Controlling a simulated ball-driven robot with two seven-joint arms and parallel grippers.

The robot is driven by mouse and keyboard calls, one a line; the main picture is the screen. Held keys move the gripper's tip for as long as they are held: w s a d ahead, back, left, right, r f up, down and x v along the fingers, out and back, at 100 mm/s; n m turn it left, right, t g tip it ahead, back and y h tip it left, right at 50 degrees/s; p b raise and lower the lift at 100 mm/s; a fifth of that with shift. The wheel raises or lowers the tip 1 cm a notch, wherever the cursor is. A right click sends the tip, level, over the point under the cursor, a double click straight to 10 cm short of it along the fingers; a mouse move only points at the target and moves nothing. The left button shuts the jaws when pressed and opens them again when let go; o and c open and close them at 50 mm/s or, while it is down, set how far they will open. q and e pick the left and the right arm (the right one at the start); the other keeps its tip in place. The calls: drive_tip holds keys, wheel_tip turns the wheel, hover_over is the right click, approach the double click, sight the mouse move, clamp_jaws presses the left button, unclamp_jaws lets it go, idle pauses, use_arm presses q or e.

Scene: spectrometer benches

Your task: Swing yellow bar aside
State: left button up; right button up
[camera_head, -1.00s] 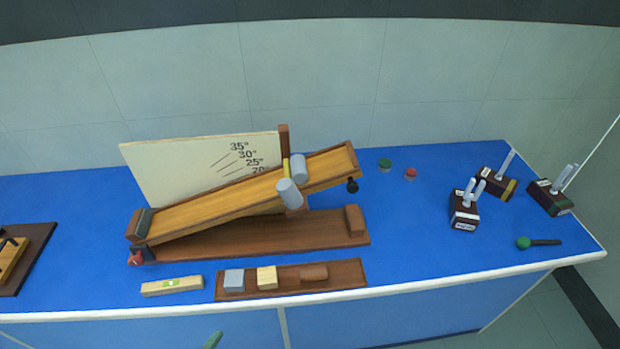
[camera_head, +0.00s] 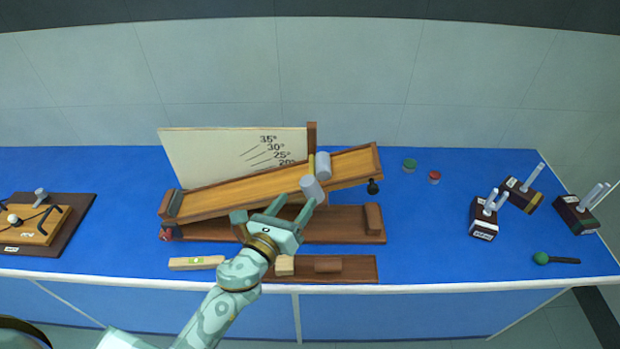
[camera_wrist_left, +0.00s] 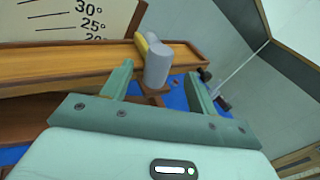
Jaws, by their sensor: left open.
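The yellow bar (camera_head: 311,165) lies across the upper part of the tilted wooden ramp (camera_head: 235,192), mostly hidden by two grey cylinders. One grey cylinder (camera_head: 323,166) is on its far side and one (camera_head: 311,189) is at the near side. In the left wrist view a strip of the yellow bar (camera_wrist_left: 141,44) shows behind a grey cylinder (camera_wrist_left: 158,65). My left gripper (camera_head: 292,208) is open just in front of the ramp, close to the near cylinder. In the wrist view that cylinder appears between the spread fingers; contact cannot be told. My right gripper is not in view.
An angle board (camera_head: 215,152) stands behind the ramp. A wooden tray with blocks (camera_head: 355,270) and a level (camera_head: 195,263) lie in front. Several dark blocks with pegs (camera_head: 483,219) stand at the right. The blue bench between them and the ramp is mostly clear.

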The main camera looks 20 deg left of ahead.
sight(305, 190)
use_arm(q)
drive_tip(key=w, duration=0.3)
drive_tip(key=w+d, duration=0.1)
drive_tip(key=w, duration=0.3)
drive_tip(key=shift+w+d, duration=0.2)
drive_tip(key=shift+c, duration=0.2)
clamp_jaws()
drive_tip(key=shift+n+y+p, duration=0.3)
idle(0.4)
